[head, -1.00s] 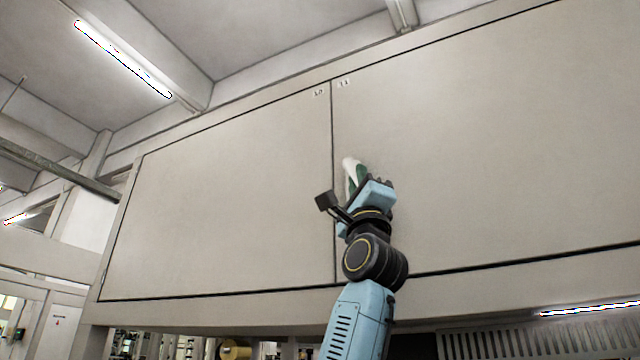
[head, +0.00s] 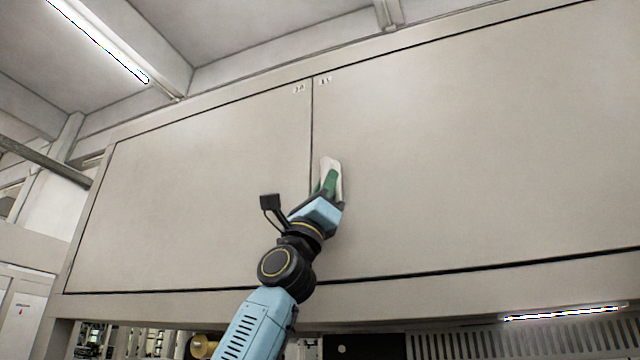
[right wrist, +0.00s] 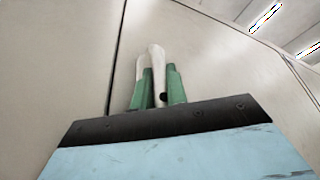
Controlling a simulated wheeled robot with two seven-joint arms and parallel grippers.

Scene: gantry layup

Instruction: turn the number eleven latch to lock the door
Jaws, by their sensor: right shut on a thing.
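The number eleven door (head: 460,160) is the large beige panel right of a dark vertical seam, with a small label "11" (head: 325,81) at its upper left corner. A white latch (head: 331,163) sits on this door close to the seam. My right gripper (head: 330,181) reaches it from below. The right wrist view shows the white latch handle (right wrist: 156,60) between the green fingers of my right gripper (right wrist: 158,88), which are shut on it. The fingers hide the lower part of the latch. My left gripper is not in view.
The number ten door (head: 200,190) lies left of the seam and sits closed, about level with the eleven door. A beige frame surrounds both doors. A grille (head: 510,344) and a bright light strip (head: 562,313) are below at right. The door faces around my arm are clear.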

